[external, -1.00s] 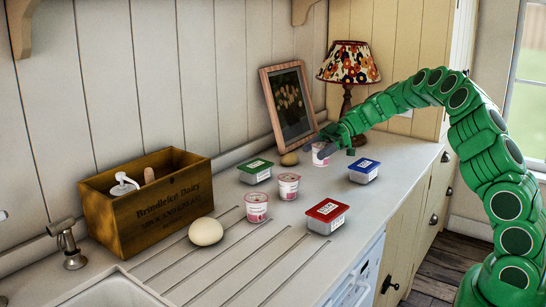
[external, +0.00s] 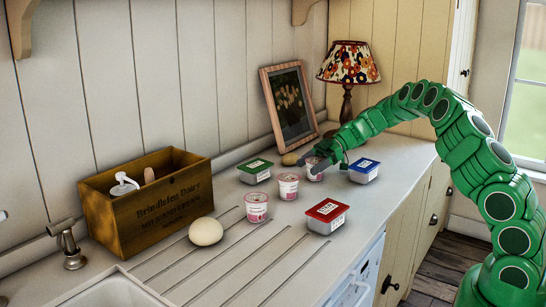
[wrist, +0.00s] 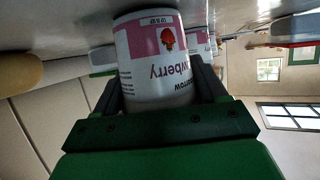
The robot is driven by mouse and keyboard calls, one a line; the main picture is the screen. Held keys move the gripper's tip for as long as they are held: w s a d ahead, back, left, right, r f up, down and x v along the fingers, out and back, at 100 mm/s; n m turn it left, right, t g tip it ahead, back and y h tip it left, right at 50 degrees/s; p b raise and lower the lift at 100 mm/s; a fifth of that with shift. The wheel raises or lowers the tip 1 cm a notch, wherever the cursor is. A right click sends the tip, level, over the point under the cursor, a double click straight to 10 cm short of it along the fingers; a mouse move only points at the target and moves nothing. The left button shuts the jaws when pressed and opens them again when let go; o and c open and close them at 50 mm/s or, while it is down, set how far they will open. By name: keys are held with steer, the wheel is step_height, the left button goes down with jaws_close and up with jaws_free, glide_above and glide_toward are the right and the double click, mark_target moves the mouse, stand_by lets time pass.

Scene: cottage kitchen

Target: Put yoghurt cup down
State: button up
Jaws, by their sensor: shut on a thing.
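My gripper (external: 324,157) is shut on a white and pink yoghurt cup (external: 314,172) over the middle of the worktop. In the wrist view the held cup (wrist: 152,55) shows a strawberry label between the two dark fingers (wrist: 162,100). The fingers partly hide the cup in the external view. I cannot tell whether its base touches the worktop. Two similar yoghurt cups stand close by: one (external: 288,187) just left of the held cup, another (external: 256,207) further left and nearer the camera.
On the worktop (external: 285,262) stand a green-topped tub (external: 255,173), a blue-topped tub (external: 364,172), a red-topped tub (external: 326,217), a large pale egg-shaped thing (external: 205,231) and a brown one (external: 290,159). A wooden box (external: 150,205), picture frame (external: 290,105) and lamp (external: 348,65) stand behind.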

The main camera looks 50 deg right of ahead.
steer(key=o, duration=1.1)
steer(key=shift+f, duration=0.1)
steer(key=shift+o, duration=0.2)
steer(key=v, duration=1.2)
